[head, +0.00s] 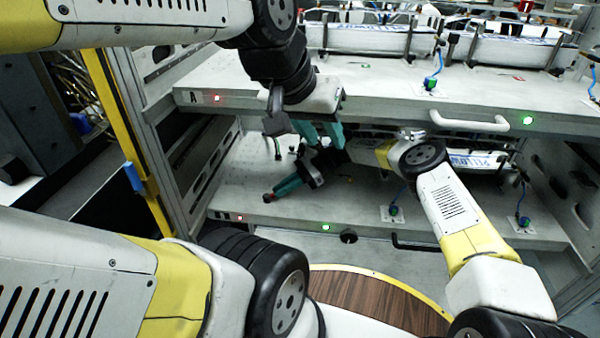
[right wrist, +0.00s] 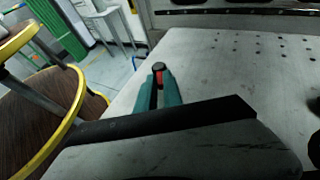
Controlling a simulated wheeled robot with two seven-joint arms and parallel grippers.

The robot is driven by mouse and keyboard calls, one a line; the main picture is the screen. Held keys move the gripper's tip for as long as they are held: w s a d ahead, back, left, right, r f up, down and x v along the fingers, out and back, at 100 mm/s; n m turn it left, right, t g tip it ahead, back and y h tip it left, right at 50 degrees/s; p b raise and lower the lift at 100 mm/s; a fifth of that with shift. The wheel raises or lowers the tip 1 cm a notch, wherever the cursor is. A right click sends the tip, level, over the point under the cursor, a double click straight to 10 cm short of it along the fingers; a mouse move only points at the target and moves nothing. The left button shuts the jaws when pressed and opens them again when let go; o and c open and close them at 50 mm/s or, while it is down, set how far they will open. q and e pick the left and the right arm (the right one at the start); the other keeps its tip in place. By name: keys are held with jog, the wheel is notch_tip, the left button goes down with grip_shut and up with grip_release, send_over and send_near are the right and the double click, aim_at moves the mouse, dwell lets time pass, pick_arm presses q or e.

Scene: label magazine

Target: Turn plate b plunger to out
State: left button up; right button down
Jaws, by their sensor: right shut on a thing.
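Plate b (head: 300,212) is the lower grey plate, with a red light at its front left and a green light further right. The plunger (right wrist: 158,68) has a black knob and a red part; its red part also shows at the left front of plate b in the head view (head: 268,197). My right gripper (head: 273,194) reaches in low over plate b from the right. In the right wrist view its teal fingers (right wrist: 160,88) are shut on the plunger. My left gripper (head: 321,136) hangs in front of the upper plate's edge, above and right of the right gripper. Its opening is unclear.
The upper plate (head: 400,90), marked A, overhangs plate b and carries label units (head: 370,38) and a white handle (head: 468,123). A grey frame post with a yellow strip (head: 125,140) stands at the left. A round wooden top (head: 380,300) lies in front, below plate b.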

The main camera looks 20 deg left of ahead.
jog(key=shift+w, duration=0.1)
jog(key=c, duration=1.5)
grip_release()
jog(key=shift+v, duration=3.85)
